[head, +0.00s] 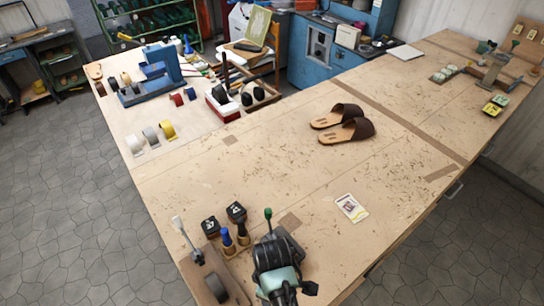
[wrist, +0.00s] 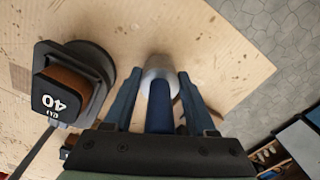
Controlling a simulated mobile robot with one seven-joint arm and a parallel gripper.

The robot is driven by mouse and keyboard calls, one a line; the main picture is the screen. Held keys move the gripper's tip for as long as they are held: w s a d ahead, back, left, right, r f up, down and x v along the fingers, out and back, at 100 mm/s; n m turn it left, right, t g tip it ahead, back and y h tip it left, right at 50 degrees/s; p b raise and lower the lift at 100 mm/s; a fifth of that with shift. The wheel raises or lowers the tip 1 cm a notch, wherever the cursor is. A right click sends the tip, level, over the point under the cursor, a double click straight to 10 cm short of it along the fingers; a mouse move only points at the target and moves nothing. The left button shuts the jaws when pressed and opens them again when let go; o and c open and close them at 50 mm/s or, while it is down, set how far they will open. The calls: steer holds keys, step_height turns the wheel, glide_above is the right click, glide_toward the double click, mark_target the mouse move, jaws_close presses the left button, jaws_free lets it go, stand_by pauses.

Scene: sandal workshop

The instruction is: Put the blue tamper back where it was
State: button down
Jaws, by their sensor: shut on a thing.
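In the wrist view my gripper (wrist: 159,82) is shut on the blue tamper (wrist: 160,106). Its blue handle lies between the two dark fingers. Its round, pale metal foot (wrist: 160,66) points away from the camera, over the bench top. I cannot tell whether the foot touches the bench. In the head view my arm hides much of the grip at the bottom. A small blue-handled tool (head: 226,237) shows to the left of my arm; I cannot tell whether it is the same tamper.
A black-topped block marked 40 (wrist: 58,98) stands on a dark base, left of the tamper. The bench edge and grey floor (wrist: 250,30) lie to the upper right. In the head view, sandals (head: 345,128) and a card (head: 351,208) lie on the bench (head: 270,165), with clear surface between them.

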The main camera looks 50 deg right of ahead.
steer(key=shift+f, duration=0.2)
steer(key=shift+f, duration=0.1)
steer(key=shift+c, duration=1)
jaws_free()
